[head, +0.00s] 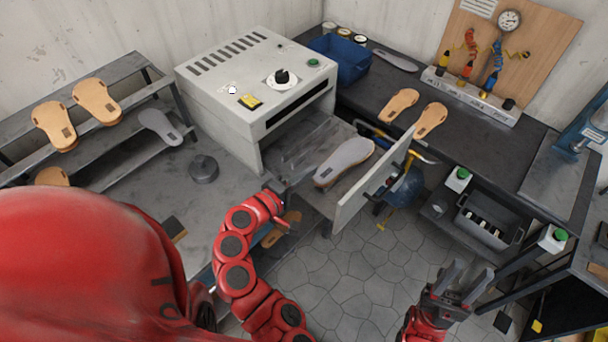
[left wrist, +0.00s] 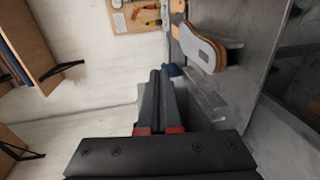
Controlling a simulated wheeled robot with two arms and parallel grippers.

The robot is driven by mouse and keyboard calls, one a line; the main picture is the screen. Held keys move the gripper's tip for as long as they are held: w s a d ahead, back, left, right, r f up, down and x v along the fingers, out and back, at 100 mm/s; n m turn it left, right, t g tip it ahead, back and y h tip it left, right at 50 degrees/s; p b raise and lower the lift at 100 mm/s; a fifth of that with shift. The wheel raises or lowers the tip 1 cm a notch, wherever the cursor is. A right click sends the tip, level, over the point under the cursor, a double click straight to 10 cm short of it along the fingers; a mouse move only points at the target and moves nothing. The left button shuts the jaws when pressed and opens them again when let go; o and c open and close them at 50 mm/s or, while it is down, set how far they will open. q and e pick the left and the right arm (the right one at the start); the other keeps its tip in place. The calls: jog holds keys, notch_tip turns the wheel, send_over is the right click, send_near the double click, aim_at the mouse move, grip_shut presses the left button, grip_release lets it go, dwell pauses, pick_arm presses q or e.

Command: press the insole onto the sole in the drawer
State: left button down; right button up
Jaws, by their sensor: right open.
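The drawer (head: 350,214) of the white press box (head: 262,85) is pulled open. In it lies a sole with a grey insole (head: 345,160) on top; the left wrist view shows the grey insole (left wrist: 202,45) over a tan layer (left wrist: 233,43). I cannot tell how tightly the two layers meet. My left gripper (head: 276,186) is beside the drawer's left edge, apart from the insole. In the left wrist view its fingers (left wrist: 161,80) are together with nothing seen between them. My right gripper (head: 466,274) is open and empty, over the floor at lower right.
Tan soles (head: 96,100) and a grey insole (head: 160,126) lie on the left rack. A dark round weight (head: 203,168) stands on the left table. Two tan soles (head: 431,119) and a blue bin (head: 342,58) are on the back bench. A grey crate (head: 488,222) sits at right.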

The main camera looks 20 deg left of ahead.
pick_arm(q)
send_over(345, 157)
dwell(0.8)
jog(key=shift+f+b, duration=0.15)
jog(key=shift+b, duration=0.15)
jog(key=shift+f+b, duration=3.25)
jog(key=shift+f, duration=0.1)
jog(key=shift+s, duration=0.1)
jog(key=shift+r, duration=0.1)
notch_tip(345, 157, up, 7)
jog(key=p, duration=0.5)
